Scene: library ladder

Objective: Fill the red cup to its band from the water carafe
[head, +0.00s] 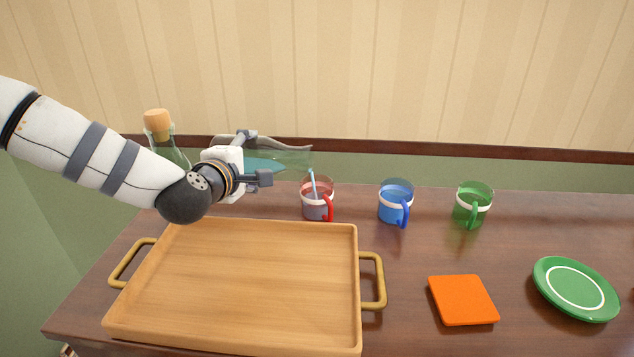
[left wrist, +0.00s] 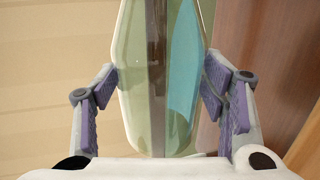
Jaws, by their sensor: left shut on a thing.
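The red cup (head: 317,206) stands upright on the table, with a white band and a red handle. My left gripper (head: 254,158) is shut on the clear glass water carafe (head: 292,157), which is tipped nearly level with its mouth to the right, above the cup. A thin blue stream (head: 313,184) runs from the mouth down into the cup. The cup's exact water level is hard to tell against its band. In the left wrist view the carafe (left wrist: 140,95) lies between both finger pads, with blue water along one side. My right gripper is out of view.
A blue cup (head: 396,205) and a green cup (head: 473,208) stand right of the red one. A wooden tray (head: 240,285) fills the front left. A corked bottle (head: 158,126) stands behind my arm. An orange coaster (head: 463,300) and a green plate (head: 575,289) lie front right.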

